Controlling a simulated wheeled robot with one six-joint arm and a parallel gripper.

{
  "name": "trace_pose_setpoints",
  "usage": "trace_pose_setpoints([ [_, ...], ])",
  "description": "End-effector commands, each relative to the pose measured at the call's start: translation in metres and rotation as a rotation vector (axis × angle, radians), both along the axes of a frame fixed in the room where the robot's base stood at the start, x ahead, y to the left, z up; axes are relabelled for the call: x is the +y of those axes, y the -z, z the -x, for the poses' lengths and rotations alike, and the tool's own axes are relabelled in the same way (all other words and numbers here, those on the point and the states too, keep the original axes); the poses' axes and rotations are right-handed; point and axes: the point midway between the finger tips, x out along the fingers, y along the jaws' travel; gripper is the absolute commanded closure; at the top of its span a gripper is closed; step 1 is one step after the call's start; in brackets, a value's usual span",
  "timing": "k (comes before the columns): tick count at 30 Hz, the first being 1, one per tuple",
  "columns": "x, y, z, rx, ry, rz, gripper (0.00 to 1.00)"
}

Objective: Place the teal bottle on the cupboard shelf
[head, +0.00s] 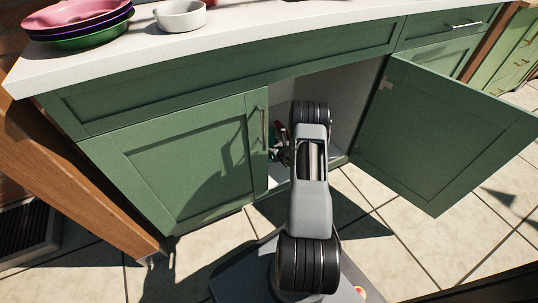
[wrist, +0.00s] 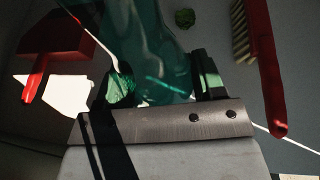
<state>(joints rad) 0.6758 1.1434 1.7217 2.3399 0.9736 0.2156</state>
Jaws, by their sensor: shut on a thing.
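The teal bottle (wrist: 150,45) is see-through and lies between the fingers of my gripper (wrist: 160,88) in the wrist view. My gripper is shut on it. In the head view my gripper (head: 279,150) is inside the open cupboard (head: 345,90), partly hidden by my arm and the left door's edge. Only a small teal patch of the bottle (head: 272,138) shows there. The cupboard shelf (wrist: 222,120) is dim behind the bottle in the wrist view. I cannot tell whether the bottle touches the shelf.
A red dustpan (wrist: 62,45) is left of the bottle, and a red-handled brush (wrist: 266,70) is to its right. A small green thing (wrist: 185,18) is beyond. The right door (head: 440,135) stands open; the left door (head: 185,160) is shut. Plates (head: 78,20) and a white bowl (head: 180,16) stand on the worktop.

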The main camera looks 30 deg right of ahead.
Motion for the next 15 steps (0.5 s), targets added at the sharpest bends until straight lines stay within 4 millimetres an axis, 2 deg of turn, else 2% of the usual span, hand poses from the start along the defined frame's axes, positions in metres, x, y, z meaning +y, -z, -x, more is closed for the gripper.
trace_pose_setpoints([
  [1, 0.001, 0.011, -0.001, -0.001, -0.001, 0.001, 0.67],
  [7, 0.0, 0.024, -0.001, -0.003, -0.001, 0.0, 0.67],
  [12, -0.001, 0.048, 0.0, -0.002, 0.001, 0.0, 0.67],
  [15, -0.001, 0.054, 0.0, -0.002, 0.001, 0.0, 0.67],
])
